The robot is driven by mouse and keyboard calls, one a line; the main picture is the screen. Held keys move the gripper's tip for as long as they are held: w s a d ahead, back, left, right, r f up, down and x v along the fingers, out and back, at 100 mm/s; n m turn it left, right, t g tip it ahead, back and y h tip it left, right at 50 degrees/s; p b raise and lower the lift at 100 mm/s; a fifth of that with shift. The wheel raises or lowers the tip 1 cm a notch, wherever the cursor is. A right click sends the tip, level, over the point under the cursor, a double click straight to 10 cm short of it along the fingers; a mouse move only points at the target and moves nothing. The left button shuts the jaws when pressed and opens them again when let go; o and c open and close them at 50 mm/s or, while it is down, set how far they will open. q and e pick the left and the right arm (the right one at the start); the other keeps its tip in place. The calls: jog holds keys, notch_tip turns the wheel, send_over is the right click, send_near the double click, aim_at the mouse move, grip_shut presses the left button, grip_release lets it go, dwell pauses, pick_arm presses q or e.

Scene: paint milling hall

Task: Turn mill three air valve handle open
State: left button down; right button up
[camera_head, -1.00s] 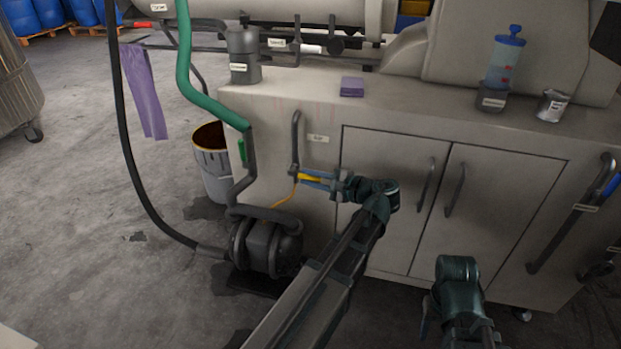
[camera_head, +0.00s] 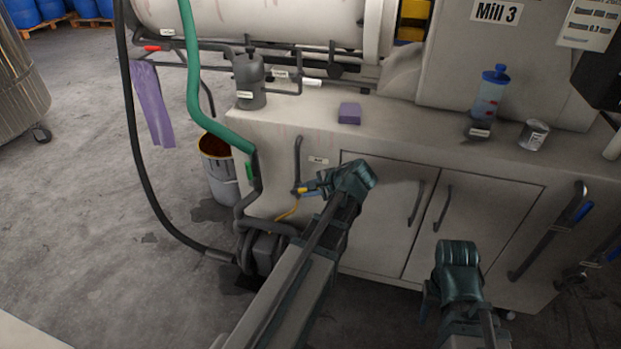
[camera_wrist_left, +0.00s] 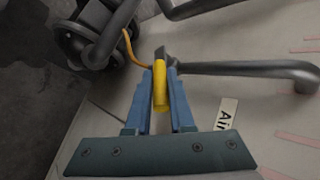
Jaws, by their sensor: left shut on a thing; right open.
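The air valve's yellow handle (camera_head: 298,190) is at the lower end of a grey vertical pipe (camera_head: 297,158) on the cabinet front, below the "Air" label (camera_head: 318,161). My left gripper (camera_head: 311,187) is shut on this handle. In the left wrist view, the blue fingers (camera_wrist_left: 161,72) lie on both sides of the yellow handle (camera_wrist_left: 161,90), which stands roughly across the straight grey pipe (camera_wrist_left: 235,69). My right gripper (camera_head: 428,300) is low in front of the cabinet doors, away from the valve. Its wrist largely hides its fingers.
A green hose (camera_head: 195,85) and a black hose (camera_head: 143,150) hang left of the valve. A yellow cable (camera_head: 287,212) hangs just below it. A bucket (camera_head: 219,168) stands on the floor. Cabinet door handles (camera_head: 416,203) stick out to the right.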

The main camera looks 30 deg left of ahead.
aim_at(296, 190)
pick_arm(q)
jog(key=h+p, duration=0.1)
jog(key=a+r+h+p, duration=0.1)
jog(key=p, duration=0.1)
jog(key=r+h+p, duration=0.1)
jog(key=shift+s+a+n+t+h+p, duration=0.25)
jog(key=shift+n+t+h+p, duration=0.05)
jog(key=shift+n, duration=0.1)
jog(key=shift+s+a+r+n+h+p, duration=0.15)
jog(key=shift+a+h+p, duration=0.15)
jog(key=shift+h+p, duration=0.25)
jog(key=shift+w+a+r+n+h+p, duration=0.15)
jog(key=shift+a+h+p, duration=0.1)
jog(key=shift+h+p, duration=0.3)
jog(key=h, duration=0.1)
jog(key=a+h, duration=0.1)
jog(key=shift+s+t+h, duration=0.2)
jog(key=shift+t+h, duration=0.1)
jog(key=shift+t, duration=0.1)
jog(key=shift+s+a+n+t+h, duration=0.2)
jog(key=shift+a+n+t+h, duration=0.3)
jog(key=shift+h, duration=0.7)
jog(key=c, duration=0.8)
grip_release()
jog(key=shift+a, duration=0.1)
